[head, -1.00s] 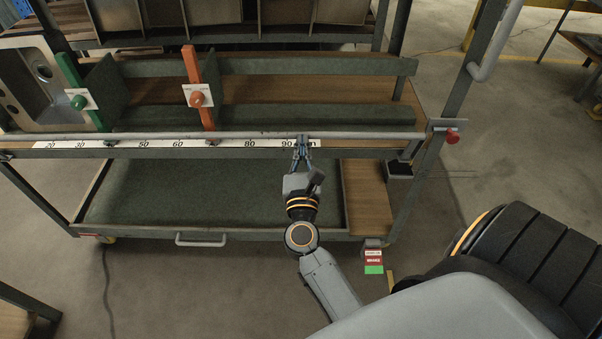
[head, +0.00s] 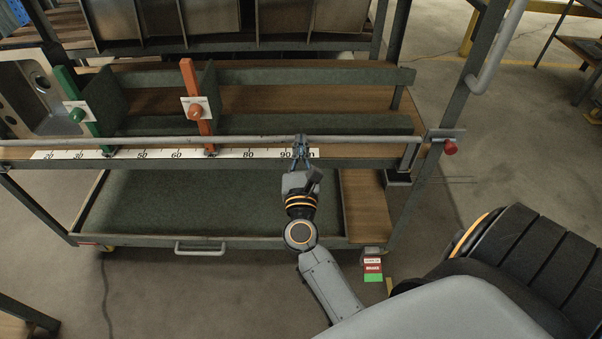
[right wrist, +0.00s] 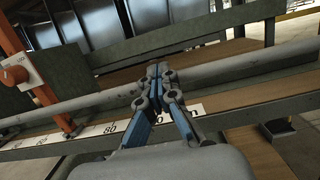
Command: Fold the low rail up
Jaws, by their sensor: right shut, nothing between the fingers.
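The low rail (head: 232,140) is a long grey bar running across the front of the bench, just above the white number scale (head: 215,154). It also shows in the right wrist view (right wrist: 235,68). A bracket (head: 411,154) shows at its right end. My right gripper (head: 301,141) is shut, with nothing between its fingers. Its fingertips overlap the rail near the 90 mark; in the right wrist view the fingertips (right wrist: 158,74) cover part of the rail. I cannot tell whether they touch it. A red knob (head: 450,147) sits on the right post. My left gripper is out of view.
A green upright (head: 79,98) and an orange upright (head: 194,90) stand behind the rail. A sink (head: 40,95) is at the left. A lower shelf (head: 240,190) with a handle (head: 201,247) lies under the bench. Open floor is at the right.

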